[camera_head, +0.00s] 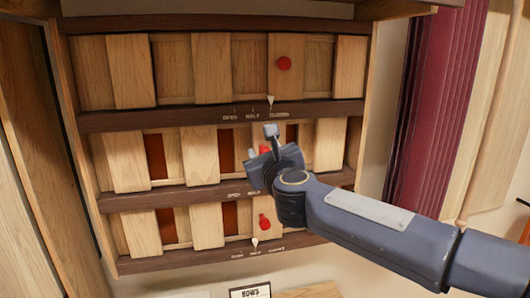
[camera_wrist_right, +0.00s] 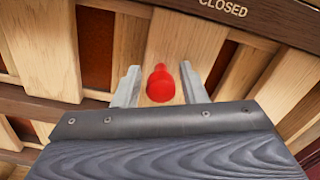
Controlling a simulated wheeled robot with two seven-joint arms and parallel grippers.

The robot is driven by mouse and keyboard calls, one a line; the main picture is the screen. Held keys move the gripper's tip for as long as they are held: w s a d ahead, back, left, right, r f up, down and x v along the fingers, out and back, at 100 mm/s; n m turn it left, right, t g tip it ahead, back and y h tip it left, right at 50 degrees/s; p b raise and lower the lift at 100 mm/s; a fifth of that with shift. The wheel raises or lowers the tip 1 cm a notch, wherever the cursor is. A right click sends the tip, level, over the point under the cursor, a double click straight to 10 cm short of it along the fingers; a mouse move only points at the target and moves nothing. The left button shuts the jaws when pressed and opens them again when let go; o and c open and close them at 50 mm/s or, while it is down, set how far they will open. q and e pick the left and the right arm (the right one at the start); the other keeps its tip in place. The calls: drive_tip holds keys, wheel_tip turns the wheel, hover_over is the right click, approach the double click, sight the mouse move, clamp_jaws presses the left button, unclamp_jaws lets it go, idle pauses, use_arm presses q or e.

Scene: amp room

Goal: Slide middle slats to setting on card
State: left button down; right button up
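The middle row of wooden slats (camera_head: 205,152) has dark red gaps between its slats. Its red knob is mostly hidden behind my right gripper (camera_head: 262,143) in the head view. In the right wrist view this red knob (camera_wrist_right: 160,84) stands between the two fingers of my right gripper (camera_wrist_right: 160,70). The fingers are open, with a gap on each side of the knob. The middle row's pointer is hidden by my gripper. A card reading "ROWS" (camera_head: 250,292) is cut off at the bottom edge. My left gripper is not in view.
The top row has a red knob (camera_head: 284,63), its pointer (camera_head: 270,101) near CLOSED. The bottom row has a red knob (camera_head: 264,221), its pointer (camera_head: 254,243) near HALF. Dark wooden rails (camera_head: 160,202) separate the rows. A maroon curtain (camera_head: 430,90) hangs at right.

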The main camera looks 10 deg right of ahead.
drive_tip(key=shift+o, duration=0.6)
drive_tip(key=shift+a, duration=0.1)
drive_tip(key=s+b, duration=0.1)
drive_tip(key=s, duration=0.7)
drive_tip(key=shift+w, duration=0.1)
